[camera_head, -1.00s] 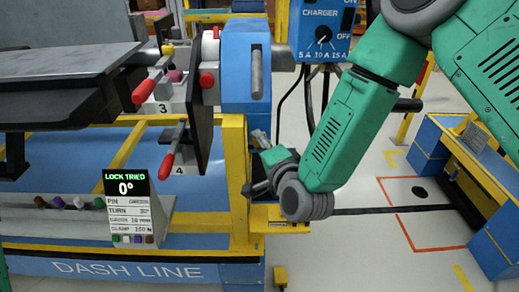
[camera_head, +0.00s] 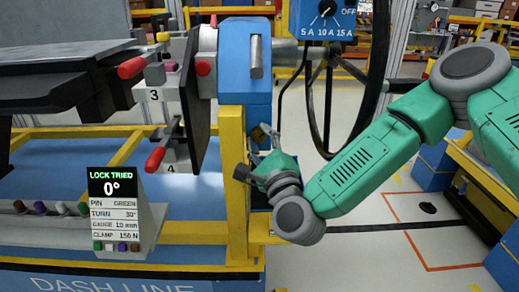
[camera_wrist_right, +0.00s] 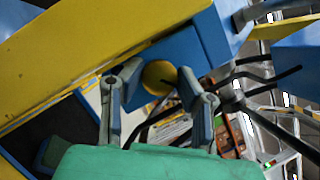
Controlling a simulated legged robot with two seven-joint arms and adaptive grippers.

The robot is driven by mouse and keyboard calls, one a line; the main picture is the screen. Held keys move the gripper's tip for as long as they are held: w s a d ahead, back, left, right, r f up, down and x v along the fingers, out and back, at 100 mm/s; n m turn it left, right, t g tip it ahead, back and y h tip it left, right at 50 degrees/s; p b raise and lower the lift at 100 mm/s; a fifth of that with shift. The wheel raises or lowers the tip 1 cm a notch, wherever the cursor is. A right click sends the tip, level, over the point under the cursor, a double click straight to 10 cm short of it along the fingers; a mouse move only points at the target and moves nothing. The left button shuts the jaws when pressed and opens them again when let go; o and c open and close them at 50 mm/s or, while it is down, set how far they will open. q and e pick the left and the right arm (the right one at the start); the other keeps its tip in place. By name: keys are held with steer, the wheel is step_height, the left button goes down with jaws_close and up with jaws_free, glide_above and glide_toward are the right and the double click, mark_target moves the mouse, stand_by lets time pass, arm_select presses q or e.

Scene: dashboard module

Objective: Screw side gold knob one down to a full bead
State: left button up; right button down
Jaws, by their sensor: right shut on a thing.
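The round gold knob (camera_wrist_right: 158,77) shows in the right wrist view against the blue side of the dash stand. It sits between the two fingers of my right gripper (camera_wrist_right: 156,80), which is shut on it. In the head view my right gripper (camera_head: 262,150) is beside the yellow post of the stand, and the knob is small and mostly hidden there. A display (camera_head: 115,210) reads "LOCK TRIED 0°", pin green, turn 30°, gauge 10 mm and clamp 150 N. My left gripper is not in view.
The yellow post (camera_head: 234,185) stands close to my gripper. Floor is open at the right.

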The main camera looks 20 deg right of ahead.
steer(key=c, duration=2.3)
jaws_free()
steer(key=shift+s+f+m+t+h+b, duration=0.15)
steer(key=shift+f+m+h+b, duration=0.15)
steer(key=shift+m+b, duration=0.4)
steer(key=shift+w+f+m+t+h+b, duration=0.15)
steer(key=shift+m+h+b, duration=0.2)
steer(key=shift+m, duration=0.55)
steer(key=shift+s+a, duration=0.1)
steer(key=o, duration=0.8)
steer(key=shift+o, duration=0.2)
steer(key=shift+r, duration=0.2)
steer(key=shift+r, duration=0.1)
